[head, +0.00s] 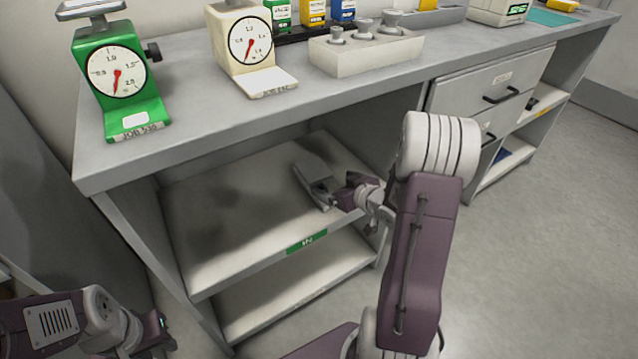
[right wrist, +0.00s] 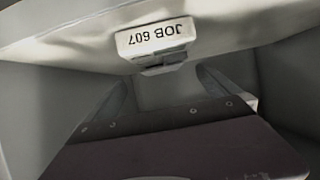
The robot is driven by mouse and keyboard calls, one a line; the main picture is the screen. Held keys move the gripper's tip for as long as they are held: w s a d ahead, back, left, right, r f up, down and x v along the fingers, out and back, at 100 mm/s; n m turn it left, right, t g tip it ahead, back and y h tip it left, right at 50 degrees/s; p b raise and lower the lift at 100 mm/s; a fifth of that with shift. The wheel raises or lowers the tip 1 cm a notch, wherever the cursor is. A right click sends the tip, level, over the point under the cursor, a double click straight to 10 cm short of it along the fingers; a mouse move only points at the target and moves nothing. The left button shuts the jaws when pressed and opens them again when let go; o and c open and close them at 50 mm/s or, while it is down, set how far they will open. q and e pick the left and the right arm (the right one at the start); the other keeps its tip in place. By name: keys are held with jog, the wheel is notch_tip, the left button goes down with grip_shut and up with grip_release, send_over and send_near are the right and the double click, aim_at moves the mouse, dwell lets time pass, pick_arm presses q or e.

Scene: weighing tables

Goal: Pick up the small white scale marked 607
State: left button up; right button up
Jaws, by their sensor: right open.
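The small white scale (right wrist: 155,40) shows in the right wrist view, upside down there, with a front plate reading JOB 607. I cannot make it out in the head view, where my right gripper covers that part of the shelf. My right gripper (head: 313,178) reaches into the upper shelf under the table. In the right wrist view its fingers (right wrist: 163,78) are apart, one on each side of the scale's line, with the scale just beyond the tips. I see no contact. My left gripper (head: 150,338) is low at the left, its fingers dark and unclear.
The upper shelf (head: 220,235) has a green tag (head: 307,241) on its edge; the tabletop is close above. On the table stand a green scale (head: 118,85), a cream scale (head: 243,45) and a weight block (head: 365,54). Drawers (head: 490,85) are to the right.

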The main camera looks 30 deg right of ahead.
aim_at(322, 178)
jog(key=b+x, duration=0.1)
jog(key=x, duration=0.2)
jog(key=shift+f, duration=0.25)
jog(key=shift+w, duration=0.15)
jog(key=b+x, duration=0.3)
jog(key=x, duration=0.1)
jog(key=shift+w+a+f+b, duration=0.15)
jog(key=shift+a+b, duration=0.05)
jog(key=shift+b, duration=0.2)
jog(key=shift+w, duration=0.3)
jog(key=shift+w, duration=0.1)
jog(key=c, duration=1.6)
notch_tip(322, 178, up, 10)
jog(key=p, duration=0.7)
